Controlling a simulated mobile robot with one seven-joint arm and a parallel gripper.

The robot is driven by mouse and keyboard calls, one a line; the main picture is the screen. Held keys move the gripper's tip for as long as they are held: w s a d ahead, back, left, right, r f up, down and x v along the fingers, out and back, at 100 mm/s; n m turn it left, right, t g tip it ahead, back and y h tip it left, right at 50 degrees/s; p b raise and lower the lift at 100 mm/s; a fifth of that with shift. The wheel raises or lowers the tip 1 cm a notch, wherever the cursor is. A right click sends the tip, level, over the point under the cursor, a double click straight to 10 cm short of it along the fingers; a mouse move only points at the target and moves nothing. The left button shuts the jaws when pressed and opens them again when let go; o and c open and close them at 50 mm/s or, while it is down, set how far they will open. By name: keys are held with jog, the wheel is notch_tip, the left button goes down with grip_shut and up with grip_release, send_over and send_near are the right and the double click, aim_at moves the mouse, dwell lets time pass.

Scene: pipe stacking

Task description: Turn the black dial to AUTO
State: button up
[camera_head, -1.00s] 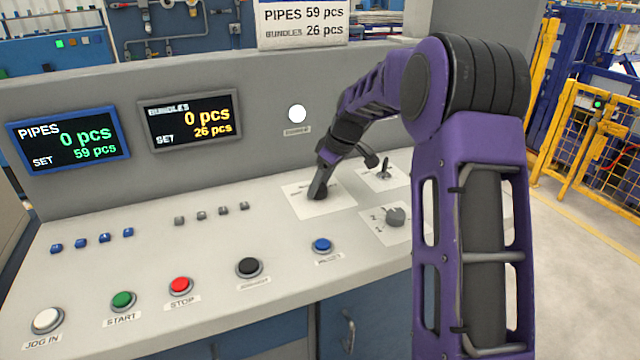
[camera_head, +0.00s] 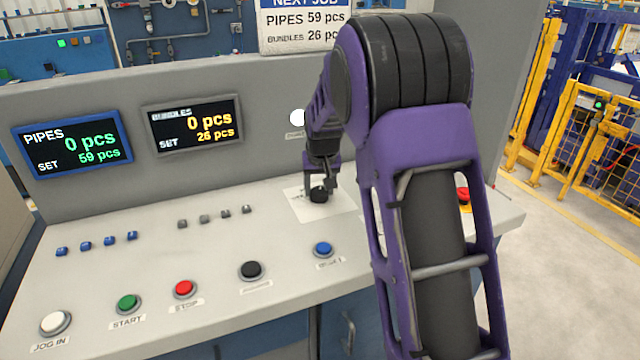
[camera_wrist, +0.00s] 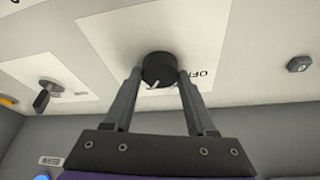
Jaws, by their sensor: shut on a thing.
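The black dial (camera_head: 319,194) sits on a white label plate (camera_head: 338,207) on the sloped console, left of my arm in the head view. In the wrist view the dial (camera_wrist: 160,69) lies between my two fingertips, with a pale pointer mark on its near edge. My gripper (camera_wrist: 157,75) is shut on the dial, one finger on each side. Part of the plate's lettering shows to the right of the dial and seems to read OFF. The rest of the lettering, AUTO included, is hidden or too small to read.
Another switch (camera_wrist: 47,92) with a dark handle stands beside the dial in the wrist view. A blue button (camera_head: 323,249) and a black button (camera_head: 251,270) lie nearer the console's front. A red knob (camera_head: 463,196) shows right of my arm.

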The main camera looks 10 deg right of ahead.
jog(key=shift+a+m+g+h+p, duration=0.15)
jog(key=shift+m+h+p, duration=0.25)
jog(key=shift+m, duration=0.7)
jog(key=shift+m+g+h+p, duration=0.15)
jog(key=shift+m+h+p, duration=0.2)
jog(key=shift+m, duration=0.75)
jog(key=shift+w, duration=0.1)
jog(key=o, duration=1.4)
jog(key=p+v, duration=0.1)
jog(key=v, duration=1.6)
jog(key=shift+a+r+p, duration=0.25)
jog(key=shift+p, duration=0.15)
